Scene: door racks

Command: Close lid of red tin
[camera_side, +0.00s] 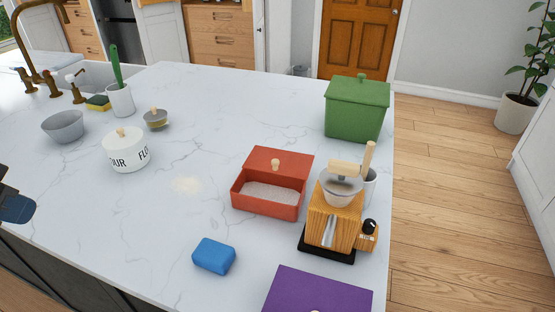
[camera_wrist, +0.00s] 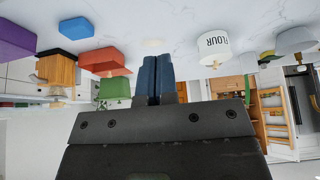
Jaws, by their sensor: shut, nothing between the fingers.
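The red tin (camera_side: 265,209) stands on the white counter, right of centre in the side view, with white granular contents showing in its open front part. Its red lid (camera_side: 292,163), with a small wooden knob, covers the back part. The tin also shows in the wrist view (camera_wrist: 97,58), upside down and left of the fingers. My gripper (camera_wrist: 155,60) is shut and empty, its two dark blue fingers together. Part of it shows at the far left edge of the side view (camera_side: 17,208), well away from the tin.
A wooden grinder (camera_side: 330,222) stands close right of the tin, with a green canister (camera_side: 357,110) behind. A blue block (camera_side: 213,256) and purple object (camera_side: 318,291) lie in front. A white flour pot (camera_side: 125,152) stands left.

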